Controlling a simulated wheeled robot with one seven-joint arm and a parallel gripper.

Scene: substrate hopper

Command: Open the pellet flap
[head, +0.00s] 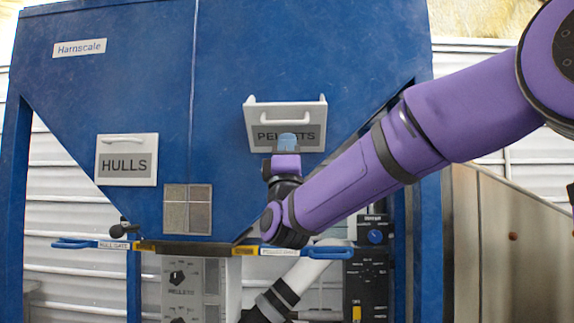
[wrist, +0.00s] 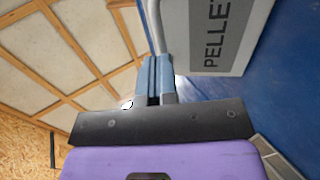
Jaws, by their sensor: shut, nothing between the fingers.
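The pellet flap (head: 265,142) is a light grey panel with a dark PELLETS label on the right of the blue hopper. Its top edge stands out from the hopper, with side cheeks showing at both upper corners, so it looks tipped partly open. Its pale bar handle (head: 267,116) is above the label. My gripper (head: 287,138) is shut and empty in front of the label, covering part of it. In the wrist view, the fingers (wrist: 154,65) are together close to the handle (wrist: 153,25), beside the flap (wrist: 228,40). I cannot tell whether they touch it.
The HULLS flap (head: 126,160) lies flat on the hopper's left side. Below are a yellow-and-black bar (head: 190,248) and blue gate handles (head: 75,243). A control panel (head: 372,270) stands under the hopper at right. Free space lies in front of the flap.

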